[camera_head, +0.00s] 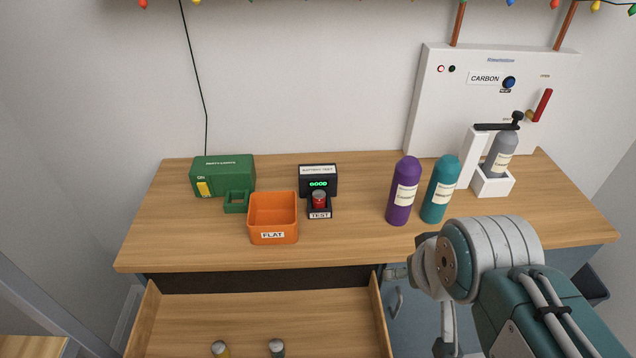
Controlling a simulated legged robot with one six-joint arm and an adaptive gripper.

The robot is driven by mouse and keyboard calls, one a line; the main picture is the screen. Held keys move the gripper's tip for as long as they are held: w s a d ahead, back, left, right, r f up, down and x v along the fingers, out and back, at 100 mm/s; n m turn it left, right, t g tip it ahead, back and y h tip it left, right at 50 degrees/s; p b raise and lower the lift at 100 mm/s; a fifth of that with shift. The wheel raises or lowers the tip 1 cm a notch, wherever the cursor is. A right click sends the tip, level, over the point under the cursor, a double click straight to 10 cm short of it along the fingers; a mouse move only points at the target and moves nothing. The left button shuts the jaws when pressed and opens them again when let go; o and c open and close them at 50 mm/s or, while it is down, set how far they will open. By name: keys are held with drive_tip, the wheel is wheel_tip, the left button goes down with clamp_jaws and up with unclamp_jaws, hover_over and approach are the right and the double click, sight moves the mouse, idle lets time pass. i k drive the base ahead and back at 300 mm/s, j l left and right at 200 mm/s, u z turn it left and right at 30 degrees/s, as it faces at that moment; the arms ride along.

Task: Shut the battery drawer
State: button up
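The battery drawer (262,312) is pulled out below the bench top. Its wooden floor and both side walls show, and its front is cut off by the bottom edge of the picture. My arm comes in from the lower right and bends down to the right of the drawer. My gripper cannot be made out; the arm's lower end runs out of the picture at the bottom.
A grey-blue cabinet (410,325) stands right of the drawer.

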sight(343, 322)
drive_tip(key=k+l+u, duration=0.1)
drive_tip(key=u, duration=1.9)
drive_tip(key=i+j+u, duration=0.25)
drive_tip(key=j, duration=0.2)
drive_tip(key=i+j, duration=0.05)
